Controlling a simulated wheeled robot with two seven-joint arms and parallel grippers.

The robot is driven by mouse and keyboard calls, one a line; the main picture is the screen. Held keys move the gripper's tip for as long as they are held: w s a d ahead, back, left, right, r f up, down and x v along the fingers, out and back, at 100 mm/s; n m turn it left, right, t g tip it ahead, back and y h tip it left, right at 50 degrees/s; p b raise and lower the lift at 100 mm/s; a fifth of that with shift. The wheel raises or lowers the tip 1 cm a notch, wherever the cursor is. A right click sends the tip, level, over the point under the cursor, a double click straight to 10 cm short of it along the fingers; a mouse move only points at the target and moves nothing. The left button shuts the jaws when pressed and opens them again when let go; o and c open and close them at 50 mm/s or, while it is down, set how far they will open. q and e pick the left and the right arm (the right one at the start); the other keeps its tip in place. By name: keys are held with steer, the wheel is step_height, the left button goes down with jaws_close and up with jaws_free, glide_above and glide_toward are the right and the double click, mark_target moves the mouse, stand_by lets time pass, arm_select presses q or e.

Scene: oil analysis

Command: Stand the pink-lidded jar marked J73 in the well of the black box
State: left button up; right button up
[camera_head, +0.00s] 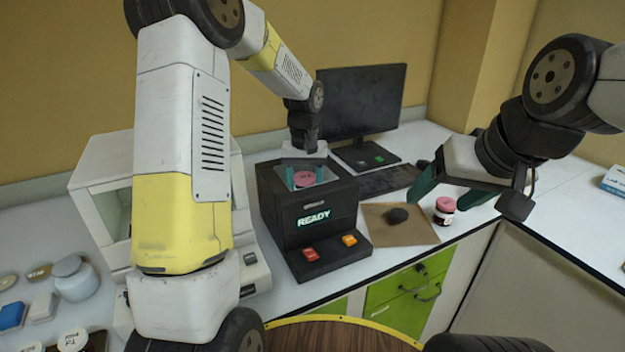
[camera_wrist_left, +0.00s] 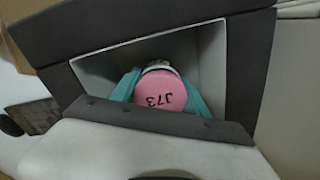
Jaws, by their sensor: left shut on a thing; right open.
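The black box (camera_head: 283,210) stands on the bench with a lit "READY" panel and an open well in its top. The pink-lidded jar (camera_head: 304,179) is in the well opening; the left wrist view shows its lid marked J73 (camera_wrist_left: 160,90). My left gripper (camera_head: 306,176) reaches down from above, and its teal fingers are shut on the jar, one on each side. The jar's lower part is hidden, so I cannot tell whether it touches the well floor.
A monitor (camera_head: 361,100) and keyboard (camera_head: 388,180) are behind. A white instrument (camera_head: 100,190) stands left of the box. Small containers (camera_head: 75,278) crowd the left bench.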

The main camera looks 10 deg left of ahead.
mark_target(305, 176)
arm_select(q)
steer(key=o, duration=1.5)
steer(key=shift+f, duration=0.1)
step_height(305, 176, up, 11)
steer(key=shift+r, duration=0.1)
steer(key=shift+s+r, duration=0.1)
steer(key=shift+r, duration=0.55)
steer(key=s+a+r+m+t+h, duration=0.1)
steer(key=s+r, duration=0.2)
steer(key=s, duration=0.3)
steer(key=s+a+r+t, duration=0.1)
steer(key=s+r+t, duration=0.15)
steer(key=s, duration=0.35)
steer(key=s+m+t+h, duration=0.1)
steer(key=s+t, duration=0.1)
steer(key=s, duration=1)
steer(key=shift+s+a+f+t, duration=0.25)
steer(key=shift+s+f+t, duration=0.1)
steer(key=shift+s+f, duration=0.1)
